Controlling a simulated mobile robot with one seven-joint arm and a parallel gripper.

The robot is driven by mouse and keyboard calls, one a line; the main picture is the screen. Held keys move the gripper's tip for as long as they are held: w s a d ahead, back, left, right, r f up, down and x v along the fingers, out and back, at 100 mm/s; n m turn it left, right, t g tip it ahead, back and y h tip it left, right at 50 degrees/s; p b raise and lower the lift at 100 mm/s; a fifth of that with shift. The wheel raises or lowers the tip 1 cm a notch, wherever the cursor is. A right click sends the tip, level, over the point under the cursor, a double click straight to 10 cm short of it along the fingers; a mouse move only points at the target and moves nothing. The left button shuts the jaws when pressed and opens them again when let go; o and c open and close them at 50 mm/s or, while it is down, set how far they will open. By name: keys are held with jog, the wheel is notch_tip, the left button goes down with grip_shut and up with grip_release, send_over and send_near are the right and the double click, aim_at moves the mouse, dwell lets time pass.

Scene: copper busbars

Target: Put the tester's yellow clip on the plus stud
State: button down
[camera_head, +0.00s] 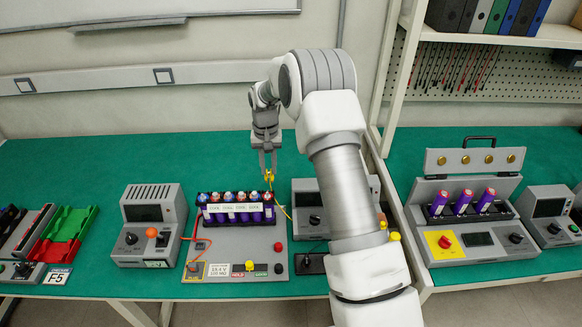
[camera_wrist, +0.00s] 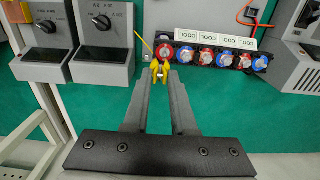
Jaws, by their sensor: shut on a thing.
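My gripper (camera_head: 267,168) is shut on the yellow clip (camera_head: 269,177), above the back right corner of the cell pack (camera_head: 235,218). In the wrist view the yellow clip (camera_wrist: 160,71) sits between the fingertips (camera_wrist: 160,80), overlapping the near side of the pack's end cell with a red ring (camera_wrist: 166,51). A thin yellow wire (camera_wrist: 145,42) runs from the clip; its far end is not clear. I cannot tell which part is the plus stud, nor whether the clip touches anything.
A grey box with a dial (camera_head: 306,212) stands close on the right, partly behind my arm. Another tester with purple cells (camera_head: 462,203) is further right. The green bench behind the pack is clear.

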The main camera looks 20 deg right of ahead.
aim_at(266, 182)
jog(key=shift+w+a+r, duration=0.1)
jog(key=shift+w+a, duration=0.1)
jog(key=shift+a, duration=0.25)
jog(key=shift+f+b, duration=0.85)
jog(key=shift+f, duration=0.95)
jog(key=shift+f, duration=0.15)
jog(key=shift+f+b, duration=1.2)
jog(key=shift+f, duration=0.25)
jog(key=shift+f+b, duration=0.3)
jog(key=c, duration=0.7)
grip_release()
jog(key=shift+o, duration=0.2)
jog(key=shift+r, duration=0.1)
jog(key=shift+r+p, duration=1.6)
jog(key=shift+r, duration=1.4)
